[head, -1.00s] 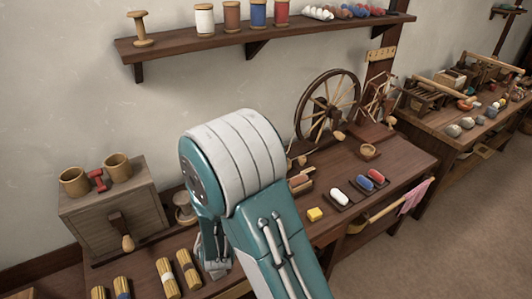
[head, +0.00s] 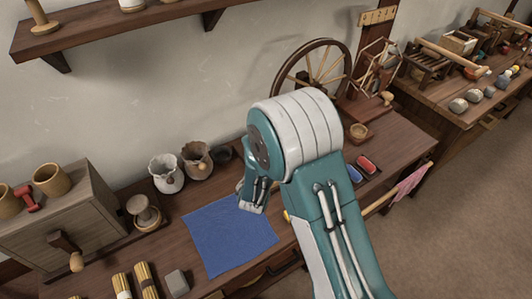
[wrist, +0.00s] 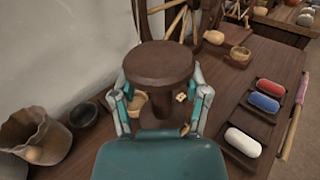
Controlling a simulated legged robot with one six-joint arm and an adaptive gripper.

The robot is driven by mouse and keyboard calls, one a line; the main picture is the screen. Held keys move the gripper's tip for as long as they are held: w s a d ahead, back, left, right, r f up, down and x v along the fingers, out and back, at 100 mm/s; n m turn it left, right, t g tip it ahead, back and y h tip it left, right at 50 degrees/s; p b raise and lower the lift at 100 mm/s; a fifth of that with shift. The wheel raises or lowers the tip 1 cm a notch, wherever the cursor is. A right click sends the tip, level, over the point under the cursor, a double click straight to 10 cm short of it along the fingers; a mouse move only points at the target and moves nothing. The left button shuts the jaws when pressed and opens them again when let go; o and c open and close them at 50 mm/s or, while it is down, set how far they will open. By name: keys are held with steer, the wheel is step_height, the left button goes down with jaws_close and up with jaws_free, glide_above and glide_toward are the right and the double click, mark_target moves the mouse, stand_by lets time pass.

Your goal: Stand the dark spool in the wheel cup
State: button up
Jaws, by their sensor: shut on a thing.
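The dark brown spool (wrist: 158,62) is in my gripper (wrist: 160,96), upright in the wrist view with its round top facing the camera. The fingers close on it from both sides. In the head view my gripper (head: 250,192) hangs above the bench by a blue cloth, and my arm hides the spool. A small round wooden cup (wrist: 238,56) stands empty on the bench to the right of the wheel; it also shows in the head view (head: 360,132). Another tan cup-like thing (wrist: 138,102) is partly hidden behind the spool. I cannot tell which is the wheel cup.
The spinning wheel (head: 314,72) stands at the back of the bench. Two sacks (head: 167,174) and a dark bowl (wrist: 84,115) are to the left. Red, blue and white rolls on small trays (wrist: 252,122) lie to the right. The blue cloth (head: 228,236) lies flat.

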steer(key=w+a+f, duration=0.1)
steer(key=w+f, duration=0.2)
steer(key=w, duration=0.1)
steer(key=w+a+f, duration=0.2)
steer(key=w+f, duration=0.2)
steer(key=w, duration=0.1)
steer(key=w+a+f, duration=0.1)
steer(key=w+f, duration=0.3)
steer(key=w, duration=0.1)
steer(key=shift+w+a, duration=0.1)
steer(key=shift+a, duration=0.3)
steer(key=shift+w+d+f, duration=0.1)
steer(key=shift+f, duration=1.5)
steer(key=shift+f, duration=0.2)
steer(key=o, duration=1.2)
steer(key=shift+c, duration=0.2)
